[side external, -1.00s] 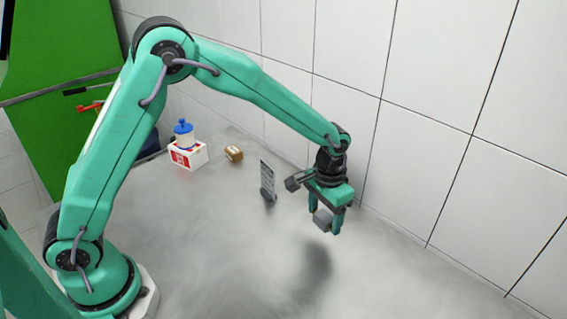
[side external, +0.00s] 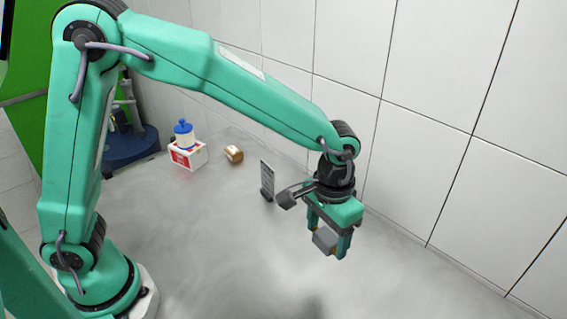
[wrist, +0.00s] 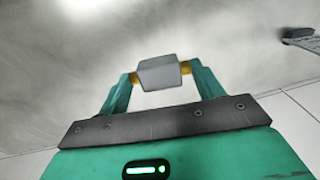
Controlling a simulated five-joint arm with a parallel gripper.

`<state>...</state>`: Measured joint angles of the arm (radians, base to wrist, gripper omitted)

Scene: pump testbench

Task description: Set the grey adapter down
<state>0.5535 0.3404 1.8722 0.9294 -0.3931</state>
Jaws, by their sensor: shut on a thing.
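The grey adapter (side external: 324,240) is a small block held between the two green fingers of my gripper (side external: 329,242). In the wrist view the adapter (wrist: 160,74) sits between the yellow pads of my gripper (wrist: 160,76), which is shut on it. In the side view the adapter hangs above the grey table (side external: 210,225), apart from its surface. A dark shadow lies on the table at the bottom edge of the side view.
A grey upright panel (side external: 267,180) stands just left of my gripper. A tiled wall (side external: 450,110) rises behind. The table's front and middle are clear.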

